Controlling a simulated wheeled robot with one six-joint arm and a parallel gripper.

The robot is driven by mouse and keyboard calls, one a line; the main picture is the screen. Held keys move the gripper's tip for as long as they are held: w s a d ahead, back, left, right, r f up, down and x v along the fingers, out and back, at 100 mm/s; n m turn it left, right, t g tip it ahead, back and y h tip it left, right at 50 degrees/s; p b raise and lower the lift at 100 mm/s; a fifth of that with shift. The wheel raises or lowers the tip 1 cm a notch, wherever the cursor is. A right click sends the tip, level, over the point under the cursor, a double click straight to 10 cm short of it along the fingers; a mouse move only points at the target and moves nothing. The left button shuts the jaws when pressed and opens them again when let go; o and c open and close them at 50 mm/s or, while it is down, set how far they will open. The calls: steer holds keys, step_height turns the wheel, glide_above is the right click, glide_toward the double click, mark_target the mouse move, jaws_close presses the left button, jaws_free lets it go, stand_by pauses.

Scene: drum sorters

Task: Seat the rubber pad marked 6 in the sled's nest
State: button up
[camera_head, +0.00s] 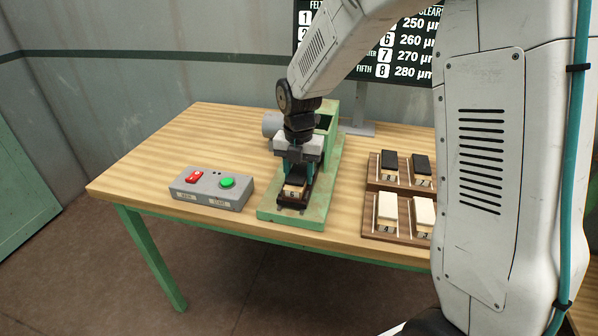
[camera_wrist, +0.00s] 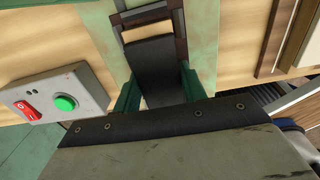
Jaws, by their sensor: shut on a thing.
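My gripper (camera_head: 297,172) reaches down over the green machine and is shut on a dark rubber pad. The pad's pale end tag (camera_head: 292,191) faces the front and seems to read 6. In the wrist view the dark pad (camera_wrist: 156,68) lies between the two green fingers, its far end at the dark-framed nest. The sled (camera_head: 291,207) is a dark piece on the machine's green base, right under the gripper. The pad is at the nest, but I cannot tell whether it rests fully down in it. The fingers hide part of the pad's sides.
A grey control box (camera_head: 212,188) with a red switch and a green button stands left of the machine. A wooden rack (camera_head: 372,183) at right holds dark and white pads. The green machine base (camera_head: 320,214) has bare table at its left rear.

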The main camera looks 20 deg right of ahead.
mark_target(299, 172)
steer(key=o, duration=1)
step_height(299, 172, up, 12)
steer(key=s+d+r+m, duration=0.1)
steer(key=s+m, duration=0.8)
steer(key=s, duration=0.1)
steer(key=s+d+r+m, duration=0.1)
steer(key=s+m, duration=0.9)
steer(key=s+d+r+m+t, duration=0.1)
steer(key=s+m, duration=0.8)
steer(key=s, duration=0.1)
steer(key=shift+d+r+m, duration=0.1)
steer(key=shift+r+m, duration=0.1)
steer(key=shift+m, duration=0.2)
